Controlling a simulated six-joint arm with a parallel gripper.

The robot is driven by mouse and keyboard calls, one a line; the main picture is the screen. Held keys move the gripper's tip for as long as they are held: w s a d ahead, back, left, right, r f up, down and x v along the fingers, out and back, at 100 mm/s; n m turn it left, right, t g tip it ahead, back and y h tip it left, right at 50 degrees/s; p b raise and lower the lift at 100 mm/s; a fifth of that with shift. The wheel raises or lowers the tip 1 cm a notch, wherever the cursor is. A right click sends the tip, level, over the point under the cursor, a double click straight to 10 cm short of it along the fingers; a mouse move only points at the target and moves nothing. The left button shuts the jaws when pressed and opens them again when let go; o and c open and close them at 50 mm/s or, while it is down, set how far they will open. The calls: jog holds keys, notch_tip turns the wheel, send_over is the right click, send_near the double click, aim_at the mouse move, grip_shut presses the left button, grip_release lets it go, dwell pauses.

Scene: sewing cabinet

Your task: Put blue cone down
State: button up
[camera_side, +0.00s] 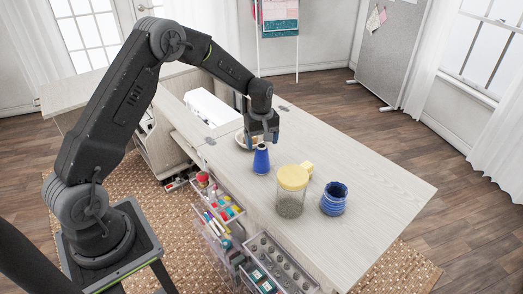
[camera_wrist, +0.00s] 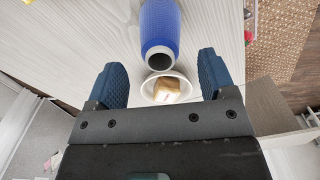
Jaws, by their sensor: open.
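The blue cone (camera_side: 261,161) stands upright on the pale wooden table top (camera_side: 390,190) in the side view. In the wrist view the cone (camera_wrist: 160,22) shows at the top centre, with its narrow end and dark hole facing the camera. My gripper (camera_side: 262,141) is just above the cone in the side view. In the wrist view my gripper (camera_wrist: 160,75) has its two blue fingers wide apart with nothing held between them. The cone appears beyond the fingertips. Whether a fingertip touches it cannot be told.
A white bowl (camera_side: 239,139) with tan contents sits behind the cone. A jar with yellow lid (camera_side: 291,190), a small yellow block (camera_side: 307,167) and a blue ribbed container (camera_side: 333,200) stand to the right. Open drawers (camera_side: 275,262) jut out in front. The table's right end is clear.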

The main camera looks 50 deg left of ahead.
jog(key=s+d+r+m+t, duration=0.1)
jog(key=s+d+r+m, duration=0.1)
jog(key=r, duration=0.6)
jog(key=s+d+r+m, duration=0.1)
jog(key=s+d+r, duration=0.15)
jog(key=r, duration=0.55)
jog(key=s+d+r+m+t, duration=0.2)
jog(key=s+d+r+m, duration=0.2)
jog(key=s+r, duration=0.4)
jog(key=s+d+m+t, duration=0.1)
jog(key=s+d+m, duration=0.1)
jog(key=s, duration=0.6)
jog(key=s+d+m+t, duration=0.1)
jog(key=s+d+m, duration=0.2)
jog(key=s+m, duration=0.2)
jog(key=s, duration=0.3)
jog(key=shift+s+f+t, duration=0.3)
jog(key=shift+s, duration=0.1)
